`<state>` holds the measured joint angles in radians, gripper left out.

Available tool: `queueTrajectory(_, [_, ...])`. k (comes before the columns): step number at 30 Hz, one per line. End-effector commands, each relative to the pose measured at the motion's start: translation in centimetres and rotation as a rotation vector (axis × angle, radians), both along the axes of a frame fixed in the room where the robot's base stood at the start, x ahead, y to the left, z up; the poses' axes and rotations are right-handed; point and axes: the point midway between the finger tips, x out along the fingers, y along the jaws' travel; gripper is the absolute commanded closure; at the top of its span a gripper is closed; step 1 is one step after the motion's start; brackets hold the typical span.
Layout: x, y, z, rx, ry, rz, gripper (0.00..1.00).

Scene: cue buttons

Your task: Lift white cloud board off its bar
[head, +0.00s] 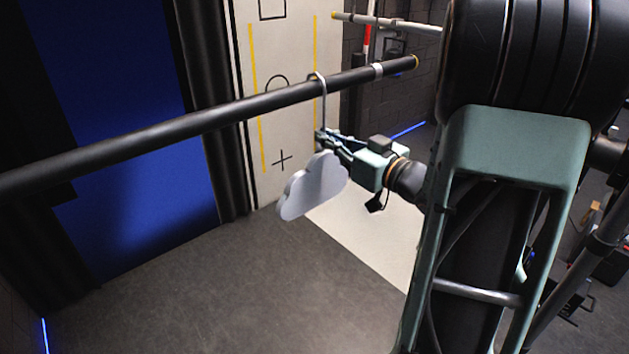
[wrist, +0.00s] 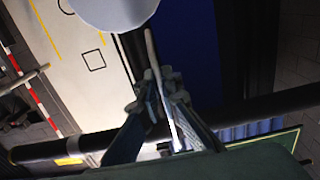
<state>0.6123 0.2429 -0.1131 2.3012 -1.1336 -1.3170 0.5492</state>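The white cloud board (head: 314,186) hangs tilted below the black bar (head: 200,122) in the head view. Its grey hook (head: 324,100) arches over the bar near the bar's right end. Whether the hook rests on the bar or sits slightly above it, I cannot tell. My gripper (head: 322,137) is at the hook's stem, just above the cloud and below the bar. In the wrist view, my gripper's fingers (wrist: 158,92) come together around the pale stem. The cloud board (wrist: 115,10) is partly cut off at the top there. The bar (wrist: 262,106) passes behind the fingers.
A second pale bar (head: 385,22) sticks out at the upper right. A cream panel (head: 285,50) with yellow lines and black marks stands behind, beside a blue panel (head: 110,90). The dark floor (head: 220,290) below the board is clear.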

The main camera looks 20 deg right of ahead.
Motion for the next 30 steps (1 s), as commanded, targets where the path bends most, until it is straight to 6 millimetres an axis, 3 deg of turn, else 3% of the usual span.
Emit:
queueTrajectory(24, [0.0,0.0,4.4,-0.001,-0.004,0.0,1.0])
queueTrajectory(30, [0.0,0.0,4.6,-0.001,-0.004,0.0,1.0])
